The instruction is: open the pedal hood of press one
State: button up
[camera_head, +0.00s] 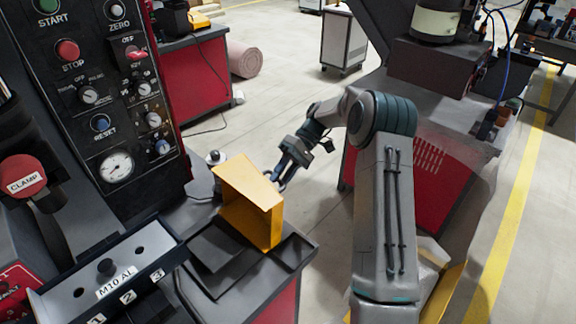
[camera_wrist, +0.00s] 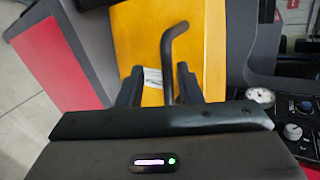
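The yellow pedal hood (camera_head: 250,193) stands on the dark top of the red-sided stand beside the control panel. It looks like a folded sheet with a sloping face; I cannot tell whether it is raised at all. In the wrist view the yellow hood (camera_wrist: 205,45) fills the upper middle, with a dark bent handle (camera_wrist: 168,65) on it. My gripper (camera_head: 284,182) is at the hood's right side. In the wrist view its fingers (camera_wrist: 160,88) are apart, with the handle between them, nearer the right finger. Contact with the handle is not clear.
The control panel (camera_head: 112,90) with buttons, knobs and gauges rises at left. A red clamp button (camera_head: 24,175) and a numbered tray (camera_head: 105,275) are in the left foreground. A red machine base (camera_head: 420,175) stands right of my arm. Open floor lies behind the hood.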

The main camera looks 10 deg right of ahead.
jog(key=p+v, duration=0.6)
jog(key=v, duration=0.7)
jog(key=shift+d+r, duration=0.2)
jog(key=shift+d, duration=0.05)
jog(key=shift+f, duration=0.1)
dwell(0.4)
